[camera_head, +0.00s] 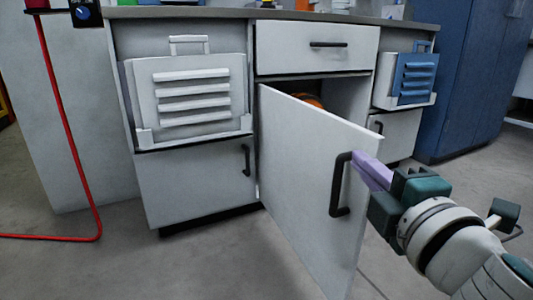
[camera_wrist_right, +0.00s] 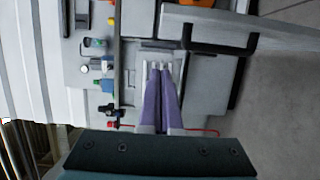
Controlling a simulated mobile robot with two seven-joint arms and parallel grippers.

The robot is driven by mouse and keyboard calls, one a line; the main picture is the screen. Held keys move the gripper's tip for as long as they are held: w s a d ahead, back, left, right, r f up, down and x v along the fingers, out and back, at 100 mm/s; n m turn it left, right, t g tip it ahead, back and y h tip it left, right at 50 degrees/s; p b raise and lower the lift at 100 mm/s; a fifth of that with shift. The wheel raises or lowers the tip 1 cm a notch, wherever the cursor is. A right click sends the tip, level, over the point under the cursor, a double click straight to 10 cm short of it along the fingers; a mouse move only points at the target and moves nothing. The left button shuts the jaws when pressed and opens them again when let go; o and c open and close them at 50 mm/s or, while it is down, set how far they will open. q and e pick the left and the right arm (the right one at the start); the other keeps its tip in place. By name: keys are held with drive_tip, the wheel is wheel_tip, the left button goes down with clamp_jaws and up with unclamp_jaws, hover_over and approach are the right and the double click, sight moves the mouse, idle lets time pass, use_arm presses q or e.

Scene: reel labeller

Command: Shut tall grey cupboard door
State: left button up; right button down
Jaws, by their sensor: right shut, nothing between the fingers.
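The grey cupboard door (camera_head: 300,170) stands open in the head view, swung out toward me from its left edge. It has a dark bar handle (camera_head: 338,185) near its free edge. My right gripper (camera_head: 359,161) is shut and empty, with its purple fingers beside the handle at the door's free edge. I cannot tell whether they touch the door. In the right wrist view the closed fingers (camera_wrist_right: 160,67) point up the picture. A dark handle on a pale panel (camera_wrist_right: 212,44) shows at upper right there. My left gripper is not in view.
A closed drawer (camera_head: 290,45) sits above the opening, where an orange item (camera_head: 309,100) partly shows. A white louvred panel (camera_head: 195,95) and a blue one (camera_head: 414,75) hang either side. A blue cabinet (camera_head: 470,85) stands right; a red cable (camera_head: 70,140) runs left.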

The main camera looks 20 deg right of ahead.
sight(356, 136)
drive_tip(key=w+d, duration=0.1)
drive_tip(key=w, duration=0.2)
drive_tip(key=w+d+b, duration=0.1)
drive_tip(key=w+d, duration=0.1)
drive_tip(key=w, duration=0.1)
drive_tip(key=w+d, duration=0.2)
drive_tip(key=w, duration=0.2)
drive_tip(key=shift+d+b, duration=0.1)
drive_tip(key=shift+b, duration=0.25)
drive_tip(key=shift+s+d, duration=0.2)
drive_tip(key=shift+d, duration=0.35)
drive_tip(key=shift+w+r, duration=0.1)
